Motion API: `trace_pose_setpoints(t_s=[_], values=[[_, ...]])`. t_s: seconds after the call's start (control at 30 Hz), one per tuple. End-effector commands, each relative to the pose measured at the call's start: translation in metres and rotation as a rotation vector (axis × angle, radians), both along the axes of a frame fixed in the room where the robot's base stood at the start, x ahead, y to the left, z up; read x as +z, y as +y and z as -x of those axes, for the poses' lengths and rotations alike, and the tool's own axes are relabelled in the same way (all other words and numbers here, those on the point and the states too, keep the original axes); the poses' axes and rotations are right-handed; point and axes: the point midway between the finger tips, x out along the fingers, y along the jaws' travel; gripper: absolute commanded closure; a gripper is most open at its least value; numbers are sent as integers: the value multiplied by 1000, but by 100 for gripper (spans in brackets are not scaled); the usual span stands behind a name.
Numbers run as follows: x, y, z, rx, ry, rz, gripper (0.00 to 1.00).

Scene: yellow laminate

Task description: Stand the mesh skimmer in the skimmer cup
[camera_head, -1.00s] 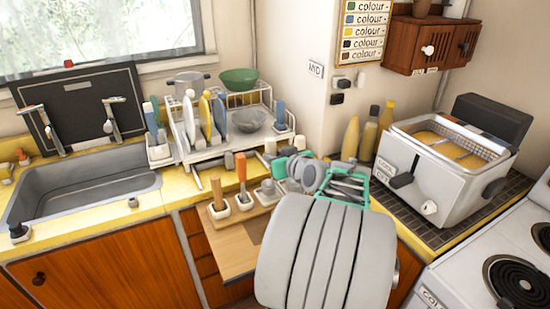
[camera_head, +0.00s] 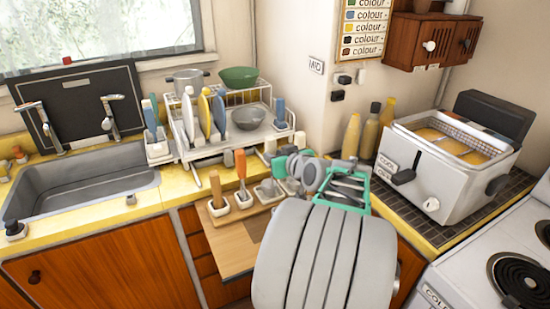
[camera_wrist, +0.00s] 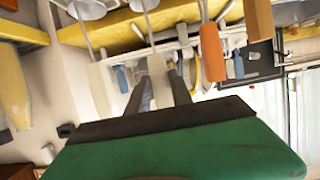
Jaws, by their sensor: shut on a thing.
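My gripper (camera_wrist: 160,93) is in the wrist view, its two dark fingers shut around a pale handle (camera_wrist: 158,76). A thin metal rod (camera_wrist: 146,22) runs from this handle to the top of that view. I take this to be the mesh skimmer; its mesh head cannot be made out. In the head view my arm hides most of the gripper and the held thing. Small white cups stand on a wooden board: one with a brown handle (camera_head: 217,188), one with an orange handle (camera_head: 240,163), and another cup (camera_head: 268,190) to their right. I cannot tell which is the skimmer cup.
A dish rack (camera_head: 205,150) with plates and bowls stands behind the wooden board (camera_head: 228,250). A sink (camera_head: 80,190) is at left. Bottles (camera_head: 352,138) and a fryer (camera_head: 440,165) stand at right, beside the stove (camera_head: 490,275). The orange handle also shows close by in the wrist view (camera_wrist: 212,52).

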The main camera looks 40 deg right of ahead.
Motion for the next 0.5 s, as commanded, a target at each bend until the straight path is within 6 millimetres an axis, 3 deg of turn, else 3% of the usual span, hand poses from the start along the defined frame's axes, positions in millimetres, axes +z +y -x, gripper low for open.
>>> trace_pose_setpoints(t_s=[0.5], values=[[-4, 0, 0, 0, 0, 1, 100]])
